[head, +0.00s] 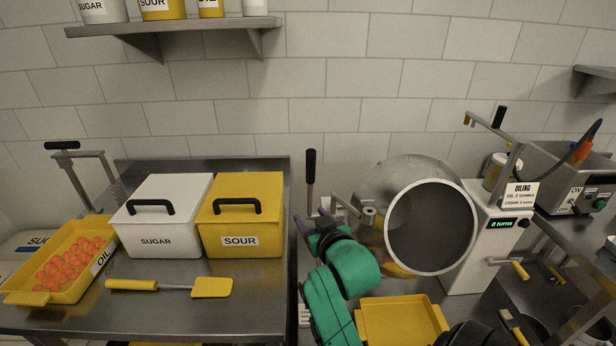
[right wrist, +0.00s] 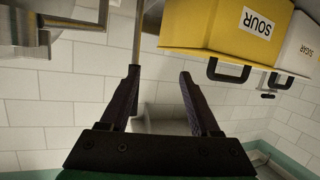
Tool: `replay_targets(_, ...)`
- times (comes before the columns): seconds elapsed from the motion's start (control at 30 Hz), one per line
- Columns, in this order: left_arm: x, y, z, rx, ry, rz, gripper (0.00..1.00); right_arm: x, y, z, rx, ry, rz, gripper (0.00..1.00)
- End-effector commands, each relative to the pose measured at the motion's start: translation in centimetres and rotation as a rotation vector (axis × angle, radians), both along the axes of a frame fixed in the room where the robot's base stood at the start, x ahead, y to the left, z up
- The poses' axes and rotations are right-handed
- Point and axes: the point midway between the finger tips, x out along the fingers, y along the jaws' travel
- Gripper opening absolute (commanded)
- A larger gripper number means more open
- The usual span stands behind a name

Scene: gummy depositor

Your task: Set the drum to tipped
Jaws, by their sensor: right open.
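The drum (head: 395,183) is a round clear-grey shell with a pale rim and a dark round opening facing me, in the middle right of the head view. A lever with a black grip (head: 311,166) stands upright left of the drum. My right gripper (head: 311,216) is open beside the lever's lower part, with its green arm reaching up from below. In the right wrist view the two dark fingers (right wrist: 159,74) are apart with nothing seen between them. A metal rod (right wrist: 138,35) shows near the left finger; I cannot tell whether it touches. My left gripper is not in view.
A yellow SOUR bin (head: 240,215) and a white SUGAR bin (head: 160,220) stand on the left table. A yellow tray (head: 400,320) lies below the drum. The white machine (head: 480,250) with an OILING sign and a display reading 0 turns stands right of the drum.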

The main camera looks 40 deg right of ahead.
Motion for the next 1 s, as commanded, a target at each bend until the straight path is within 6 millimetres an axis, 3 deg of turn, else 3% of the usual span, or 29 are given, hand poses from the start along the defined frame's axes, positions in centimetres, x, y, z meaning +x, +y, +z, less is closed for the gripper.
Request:
replay_targets(0.03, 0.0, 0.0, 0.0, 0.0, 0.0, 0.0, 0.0, 0.4, -1.4, 2.8, -0.021, -0.11, -0.046, 0.63)
replay_targets(0.1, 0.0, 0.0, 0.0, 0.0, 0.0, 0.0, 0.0, 0.3, -2.7, 5.7, -0.054, -0.222, -0.092, 0.63)
replay_targets(0.2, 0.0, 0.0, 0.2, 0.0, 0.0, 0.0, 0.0, 0.5, -3.5, 7.3, -0.076, -0.28, -0.114, 0.63)
replay_targets(0.37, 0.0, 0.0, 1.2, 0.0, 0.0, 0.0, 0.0, 2.7, -4.6, 7.7, -0.079, -0.28, -0.112, 0.63)
replay_targets(0.7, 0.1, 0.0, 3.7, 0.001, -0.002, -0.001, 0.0, 10.6, -8.5, 7.6, -0.076, -0.277, -0.111, 0.63)
replay_targets(0.83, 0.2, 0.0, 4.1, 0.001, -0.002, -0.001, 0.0, 12.5, -9.4, 7.4, -0.076, -0.277, -0.111, 0.63)
replay_targets(1.0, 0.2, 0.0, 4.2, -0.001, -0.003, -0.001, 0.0, 13.3, -9.8, 7.2, -0.075, -0.276, -0.11, 0.63)
